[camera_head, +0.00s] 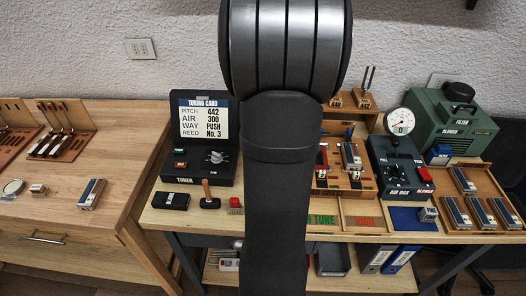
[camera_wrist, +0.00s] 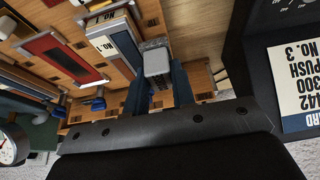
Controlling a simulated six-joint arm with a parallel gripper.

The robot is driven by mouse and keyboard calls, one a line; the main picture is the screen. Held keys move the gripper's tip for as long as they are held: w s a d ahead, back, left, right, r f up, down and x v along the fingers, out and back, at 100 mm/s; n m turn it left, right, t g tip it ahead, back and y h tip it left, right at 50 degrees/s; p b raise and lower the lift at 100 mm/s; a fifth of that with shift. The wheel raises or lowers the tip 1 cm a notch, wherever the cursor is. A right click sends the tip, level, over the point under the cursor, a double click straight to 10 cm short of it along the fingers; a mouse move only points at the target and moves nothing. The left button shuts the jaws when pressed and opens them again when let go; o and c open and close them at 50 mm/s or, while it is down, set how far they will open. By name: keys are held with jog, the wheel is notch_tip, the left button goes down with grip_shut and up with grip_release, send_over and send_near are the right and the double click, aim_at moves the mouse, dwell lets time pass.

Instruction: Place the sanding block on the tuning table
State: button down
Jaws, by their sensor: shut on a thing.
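In the wrist view my gripper (camera_wrist: 158,82) has its two dark blue fingers shut on a small grey block (camera_wrist: 156,58), which appears to be the sanding block. The block is above or in front of wooden trays and slotted fittings; I cannot tell whether it touches anything. In the head view my arm hides the gripper and the block. The tuning table (camera_head: 385,228) is the wooden table at centre and right, partly covered by my arm.
An air box (camera_head: 398,178) with a gauge, a blue mat (camera_head: 405,222) and a reed tray (camera_head: 460,195) are at right. Another bench (camera_head: 60,225) stands left.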

jog(key=w+a+f, duration=0.1)
jog(key=a, duration=0.1)
jog(key=a+f, duration=0.1)
jog(key=a, duration=0.1)
jog(key=w+a+f, duration=0.1)
jog(key=a+f, duration=0.1)
jog(key=shift+w, duration=0.35)
jog(key=shift+f, duration=2)
jog(key=c, duration=1.2)
grip_release()
jog(key=shift+f, duration=0.15)
jog(key=v, duration=1.2)
